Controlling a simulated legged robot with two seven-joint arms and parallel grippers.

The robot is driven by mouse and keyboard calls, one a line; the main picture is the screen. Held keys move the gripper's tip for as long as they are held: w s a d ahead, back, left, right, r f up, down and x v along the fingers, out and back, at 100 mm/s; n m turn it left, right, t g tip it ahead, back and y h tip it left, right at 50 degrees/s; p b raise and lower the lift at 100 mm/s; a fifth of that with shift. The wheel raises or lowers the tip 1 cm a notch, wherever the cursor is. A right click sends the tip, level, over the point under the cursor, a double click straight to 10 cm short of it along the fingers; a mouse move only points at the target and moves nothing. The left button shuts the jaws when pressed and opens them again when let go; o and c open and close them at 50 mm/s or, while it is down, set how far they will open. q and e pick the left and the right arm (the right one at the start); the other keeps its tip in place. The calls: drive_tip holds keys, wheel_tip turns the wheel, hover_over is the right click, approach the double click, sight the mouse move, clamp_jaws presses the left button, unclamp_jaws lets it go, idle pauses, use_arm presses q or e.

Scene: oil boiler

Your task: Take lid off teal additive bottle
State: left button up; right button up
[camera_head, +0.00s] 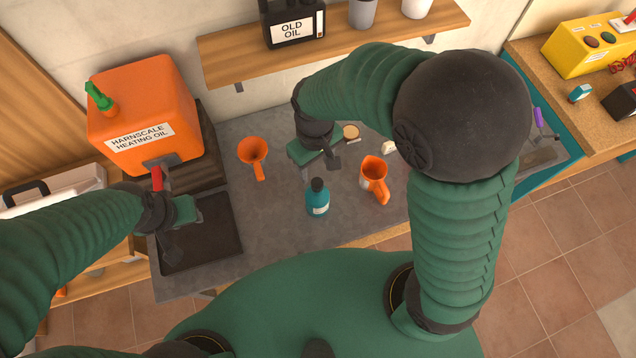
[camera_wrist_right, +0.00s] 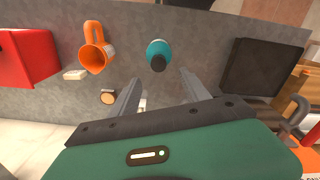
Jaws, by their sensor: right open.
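The teal additive bottle (camera_head: 317,205) stands upright on the grey worktop, with its dark lid (camera_head: 317,184) on top. In the right wrist view the bottle (camera_wrist_right: 158,48) and its lid (camera_wrist_right: 158,64) show just beyond the fingertips, between their lines. My right gripper (camera_head: 319,168) is open and empty, behind the bottle and apart from it. Its fingers (camera_wrist_right: 160,82) also show in the wrist view. My left gripper (camera_head: 184,230) hangs over the dark tray at the left; its finger gap is unclear.
An orange jug (camera_head: 374,174) stands right of the bottle, and an orange funnel (camera_head: 253,152) to the left behind it. A round tan-topped item (camera_head: 351,132) lies near my right gripper. The heating oil can (camera_head: 143,108) and dark tray (camera_head: 225,255) are at left.

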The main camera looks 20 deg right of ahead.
sight(316, 181)
drive_tip(key=f, duration=0.5)
drive_tip(key=f+p, duration=0.1)
drive_tip(key=f, duration=0.2)
drive_tip(key=shift+w, duration=0.3)
drive_tip(key=shift+s+f, duration=0.1)
drive_tip(key=shift+f, duration=0.05)
use_arm(q)
drive_tip(key=shift+w+a+r, duration=0.1)
drive_tip(key=shift+w+r, duration=0.15)
drive_tip(key=shift+r, duration=0.1)
use_arm(e)
drive_tip(key=shift+d, duration=0.1)
drive_tip(key=shift+c, duration=0.2)
drive_tip(key=c, duration=0.7)
use_arm(q)
drive_tip(key=shift+w, duration=0.1)
use_arm(e)
clamp_jaws()
